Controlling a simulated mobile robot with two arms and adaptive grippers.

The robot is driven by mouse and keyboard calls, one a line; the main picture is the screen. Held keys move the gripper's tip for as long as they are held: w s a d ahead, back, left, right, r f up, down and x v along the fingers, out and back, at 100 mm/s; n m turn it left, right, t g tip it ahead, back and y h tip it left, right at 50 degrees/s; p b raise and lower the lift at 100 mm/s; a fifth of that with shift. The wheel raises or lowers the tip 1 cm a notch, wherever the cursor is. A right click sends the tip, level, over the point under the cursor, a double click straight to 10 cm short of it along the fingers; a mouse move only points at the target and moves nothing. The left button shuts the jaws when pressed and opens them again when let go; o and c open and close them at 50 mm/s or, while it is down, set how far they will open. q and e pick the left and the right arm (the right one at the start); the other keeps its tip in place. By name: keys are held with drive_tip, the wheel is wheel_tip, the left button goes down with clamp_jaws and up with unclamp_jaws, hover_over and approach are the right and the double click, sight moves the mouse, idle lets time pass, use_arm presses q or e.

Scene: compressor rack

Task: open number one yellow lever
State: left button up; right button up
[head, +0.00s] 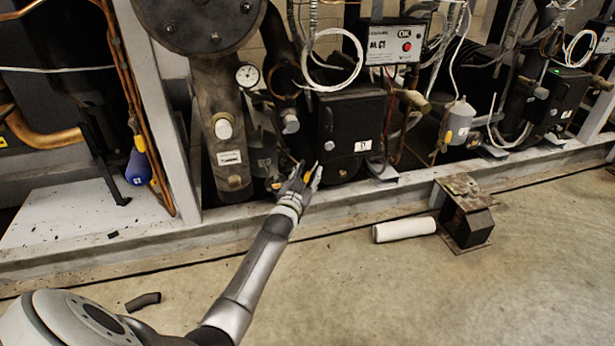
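My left gripper (309,170) is at the front of the rack, low down beside the black compressor box marked "D" (351,125). Its two fingertips are a little apart and point up toward the machine. A small yellow piece, likely the yellow lever (307,177), shows between the fingers. The fingers hide most of it, and I cannot tell whether they touch it. A small orange-yellow spot also shows just left of the gripper among dark fittings. My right gripper is not in view.
The rack's grey bottom beam (240,215) runs along the floor below the gripper. A grey upright post (165,110) stands to the left. A white cylinder (404,230) and a rusty dark block (466,213) lie on the floor at right. The front floor is mostly clear.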

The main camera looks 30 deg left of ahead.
use_arm(q)
clamp_jaws()
drive_tip(key=shift+s+a+r+n+t+y+b, duration=0.1)
drive_tip(key=shift+s+a+n+t+y+b, duration=0.25)
drive_tip(key=shift+n, duration=0.35)
drive_tip(key=shift+s+a+n+t+y, duration=0.15)
drive_tip(key=shift+s+n+t, duration=0.25)
drive_tip(key=shift+n, duration=0.3)
drive_tip(key=shift+w, duration=0.1)
unclamp_jaws()
